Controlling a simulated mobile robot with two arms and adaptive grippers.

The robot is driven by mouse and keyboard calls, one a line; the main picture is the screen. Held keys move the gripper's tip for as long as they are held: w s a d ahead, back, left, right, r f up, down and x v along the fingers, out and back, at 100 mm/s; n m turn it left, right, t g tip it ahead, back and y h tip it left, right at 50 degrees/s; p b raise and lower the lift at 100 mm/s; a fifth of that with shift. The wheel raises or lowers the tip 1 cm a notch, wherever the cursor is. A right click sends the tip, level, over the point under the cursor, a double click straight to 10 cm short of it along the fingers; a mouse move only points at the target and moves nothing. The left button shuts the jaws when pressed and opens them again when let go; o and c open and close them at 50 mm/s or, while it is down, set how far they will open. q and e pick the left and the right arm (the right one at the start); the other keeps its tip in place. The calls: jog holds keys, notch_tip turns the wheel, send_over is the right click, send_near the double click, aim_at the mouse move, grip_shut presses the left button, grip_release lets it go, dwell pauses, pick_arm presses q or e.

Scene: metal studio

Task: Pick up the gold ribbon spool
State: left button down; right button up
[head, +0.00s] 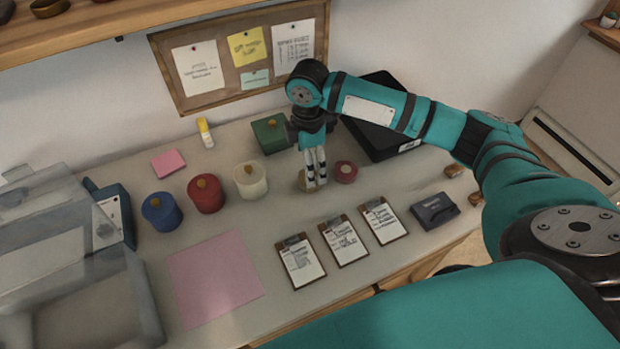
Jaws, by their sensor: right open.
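The gold ribbon spool (303,184) stands on the grey counter near its middle, and only part of it shows below and beside my right gripper's fingers. My right gripper (314,179) points down from above, with its fingertips at the spool. The gripper is open; I cannot tell from this view whether the fingers are around the spool or in front of it. The spool rests on the counter. My left gripper is not in view.
A red spool (345,171) stands just right of the gripper. A white canister (250,180), red canister (206,194) and blue canister (161,212) stand left; a green box (269,134) is behind. Three clipboards (345,240) lie in front. A pink sheet (214,279) lies front left.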

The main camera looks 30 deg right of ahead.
notch_tip(320, 180, down, 6)
jog(key=shift+s+d+r+p, duration=0.1)
jog(key=shift+d+r+p, duration=0.1)
jog(key=shift+p, duration=0.1)
jog(key=shift+c, duration=0.2)
jog(key=c, duration=1.1)
